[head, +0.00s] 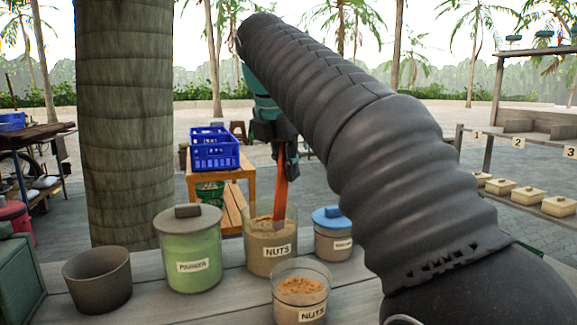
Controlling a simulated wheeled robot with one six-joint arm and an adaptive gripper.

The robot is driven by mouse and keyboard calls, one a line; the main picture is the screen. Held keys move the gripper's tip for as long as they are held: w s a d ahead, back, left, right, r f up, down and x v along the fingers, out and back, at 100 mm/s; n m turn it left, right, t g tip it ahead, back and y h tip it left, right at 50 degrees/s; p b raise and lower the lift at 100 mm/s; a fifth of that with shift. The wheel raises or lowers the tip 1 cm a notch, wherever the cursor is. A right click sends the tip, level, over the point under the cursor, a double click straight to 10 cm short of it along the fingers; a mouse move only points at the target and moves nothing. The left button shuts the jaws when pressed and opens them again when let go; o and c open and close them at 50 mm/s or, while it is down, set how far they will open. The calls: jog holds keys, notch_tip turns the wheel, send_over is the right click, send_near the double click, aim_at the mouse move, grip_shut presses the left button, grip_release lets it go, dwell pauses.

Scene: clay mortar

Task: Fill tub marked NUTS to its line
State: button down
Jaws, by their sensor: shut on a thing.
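My gripper (287,165) is shut on the orange handle of a scoop-like tool (281,196). The tool points down into a tall clear container labelled NUTS (257,262), which holds brown contents. The tool's lower end is hidden in the container, so I cannot tell what it carries. A smaller clear tub, also labelled NUTS (287,313), stands in front and slightly right. Orange-brown pieces lie in it below the rim; I cannot make out a fill line.
A green lidded canister (193,245) stands left of the tall container, and a blue-lidded jar (333,245) right of it. An empty-looking dark pot (98,280) is at the left. A wooden stand with blue crates (214,150) is behind. My arm covers the right.

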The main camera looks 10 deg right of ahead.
notch_tip(320, 180, up, 4)
jog(key=p, duration=0.3)
jog(key=shift+r, duration=2.85)
